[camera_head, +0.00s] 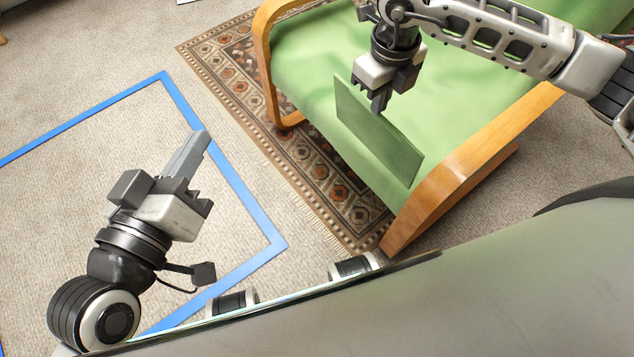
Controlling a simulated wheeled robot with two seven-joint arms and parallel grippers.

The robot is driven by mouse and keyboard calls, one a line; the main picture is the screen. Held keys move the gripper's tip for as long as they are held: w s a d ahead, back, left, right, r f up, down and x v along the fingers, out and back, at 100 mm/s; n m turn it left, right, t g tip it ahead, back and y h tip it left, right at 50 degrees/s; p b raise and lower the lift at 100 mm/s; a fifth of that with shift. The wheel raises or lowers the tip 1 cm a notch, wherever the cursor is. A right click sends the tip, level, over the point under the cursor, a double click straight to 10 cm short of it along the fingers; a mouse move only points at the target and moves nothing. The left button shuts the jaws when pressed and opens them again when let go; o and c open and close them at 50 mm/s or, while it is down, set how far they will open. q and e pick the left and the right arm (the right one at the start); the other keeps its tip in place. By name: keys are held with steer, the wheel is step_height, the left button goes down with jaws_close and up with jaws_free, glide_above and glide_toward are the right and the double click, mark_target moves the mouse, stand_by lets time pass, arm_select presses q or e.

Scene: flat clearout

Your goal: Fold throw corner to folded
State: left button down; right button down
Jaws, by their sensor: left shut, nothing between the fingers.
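A flat, dark green rectangular piece (380,140), which looks like the throw, is tilted over the seat of a green armchair. My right gripper (378,104) is at its upper edge, fingers pointing down, and appears shut on it. Whether the piece also rests on the seat is hard to tell. My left gripper (198,142) is shut and empty, held over the carpet at the left, well apart from the throw and the chair.
The armchair (310,58) has curved wooden armrests (455,170). A patterned rug (225,75) lies partly under it. A blue taped outline (215,165) marks the carpet at the left, with clear floor inside. My own base fills the lower right.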

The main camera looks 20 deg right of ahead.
steer(key=shift+d+f, duration=0.35)
steer(key=shift+d, duration=0.3)
steer(key=shift+w, duration=0.1)
